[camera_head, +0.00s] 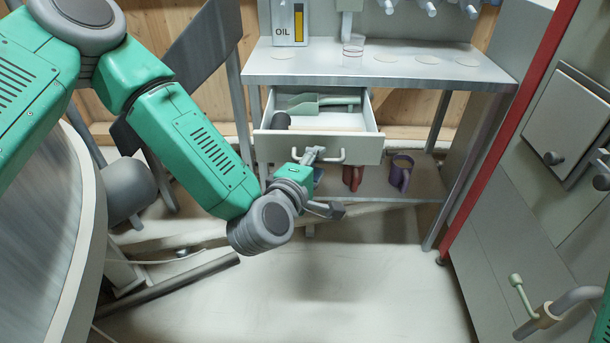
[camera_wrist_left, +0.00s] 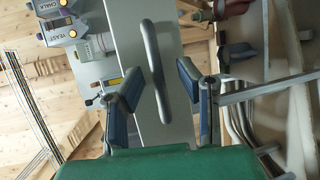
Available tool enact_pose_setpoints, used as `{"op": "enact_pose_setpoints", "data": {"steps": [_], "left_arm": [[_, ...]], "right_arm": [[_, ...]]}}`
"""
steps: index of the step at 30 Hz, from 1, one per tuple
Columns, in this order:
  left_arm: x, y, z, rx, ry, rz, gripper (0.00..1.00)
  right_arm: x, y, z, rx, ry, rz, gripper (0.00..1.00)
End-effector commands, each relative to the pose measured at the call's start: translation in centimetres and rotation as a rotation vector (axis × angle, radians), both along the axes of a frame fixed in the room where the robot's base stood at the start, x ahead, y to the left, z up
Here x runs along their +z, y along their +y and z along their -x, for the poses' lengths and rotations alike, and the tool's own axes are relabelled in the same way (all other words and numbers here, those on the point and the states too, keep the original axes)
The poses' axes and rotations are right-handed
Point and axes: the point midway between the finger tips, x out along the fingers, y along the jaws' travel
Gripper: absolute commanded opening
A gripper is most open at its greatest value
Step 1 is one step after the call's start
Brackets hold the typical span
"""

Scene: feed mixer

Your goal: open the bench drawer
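The bench drawer (camera_head: 360,150) stands pulled out from under the bench, with its inside showing in the head view. Its bar handle (camera_head: 330,159) is on the front face; it also shows in the left wrist view (camera_wrist_left: 156,70), upright in that picture. My left gripper (camera_head: 321,182) is at the drawer front, close to the handle. In the left wrist view my left gripper (camera_wrist_left: 160,82) has its two fingers spread apart, with the handle in the gap between them and not clamped. My right gripper is out of view.
A green scoop (camera_head: 318,103) and a dark-ended tool (camera_head: 281,121) lie in the drawer. Mugs (camera_head: 402,172) stand on the lower shelf.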

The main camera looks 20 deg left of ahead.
Motion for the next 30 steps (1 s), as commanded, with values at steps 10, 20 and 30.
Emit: {"op": "enact_pose_setpoints", "data": {"steps": [10,20,30], "left_arm": [[1.2,0.9,7.2,-0.003,0.006,0.0,0.31],[1.8,1.3,10.1,0.0,0.003,-0.001,0.31],[1.8,1.3,10.1,0.0,0.003,-0.001,0.31]], "right_arm": [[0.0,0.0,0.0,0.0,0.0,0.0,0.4],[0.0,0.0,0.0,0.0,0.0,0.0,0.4],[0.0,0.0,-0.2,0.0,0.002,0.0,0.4]]}}
